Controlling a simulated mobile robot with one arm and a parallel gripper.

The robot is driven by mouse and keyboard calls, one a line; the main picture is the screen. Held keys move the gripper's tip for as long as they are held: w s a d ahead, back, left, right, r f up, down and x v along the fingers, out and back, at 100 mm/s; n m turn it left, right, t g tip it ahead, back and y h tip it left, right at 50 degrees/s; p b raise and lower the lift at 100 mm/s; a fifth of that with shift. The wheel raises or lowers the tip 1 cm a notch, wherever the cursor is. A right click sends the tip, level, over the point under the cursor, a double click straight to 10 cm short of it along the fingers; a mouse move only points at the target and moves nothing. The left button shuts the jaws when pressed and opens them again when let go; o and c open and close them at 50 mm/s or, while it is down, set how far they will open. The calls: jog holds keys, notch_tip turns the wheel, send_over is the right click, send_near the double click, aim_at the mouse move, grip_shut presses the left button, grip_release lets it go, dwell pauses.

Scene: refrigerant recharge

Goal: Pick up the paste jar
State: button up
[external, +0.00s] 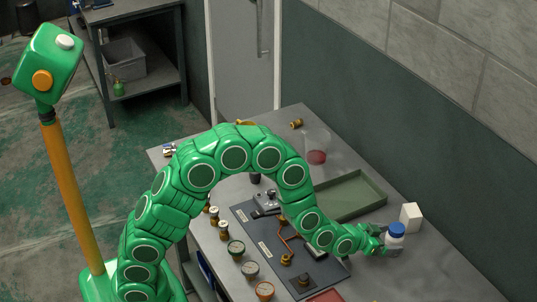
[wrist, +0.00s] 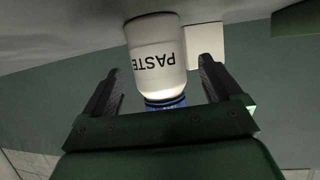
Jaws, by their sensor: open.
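The paste jar (external: 396,230) is white with a blue lid and stands upright on the grey workbench near its right edge. In the wrist view, which looks upside down, the jar (wrist: 158,58) shows its PASTE lettering, with the blue lid toward my gripper's palm. My gripper (wrist: 160,70) is open, with one finger on each side of the jar. A gap shows between the jar and each finger, so I see no clear contact. In the external view my gripper (external: 378,240) is at the jar's left side and partly covers it.
A white box (external: 411,216) stands close behind the jar. A green tray (external: 350,199) lies further back, near a clear container with red contents (external: 317,156). The bench right of the jar is clear.

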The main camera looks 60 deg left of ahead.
jog(key=shift+x, duration=1.05)
jog(key=shift+w+d+f, duration=0.1)
jog(key=shift+w+f, duration=0.05)
jog(key=shift+w, duration=0.25)
jog(key=c, duration=1.2)
jog(key=shift+r, duration=0.2)
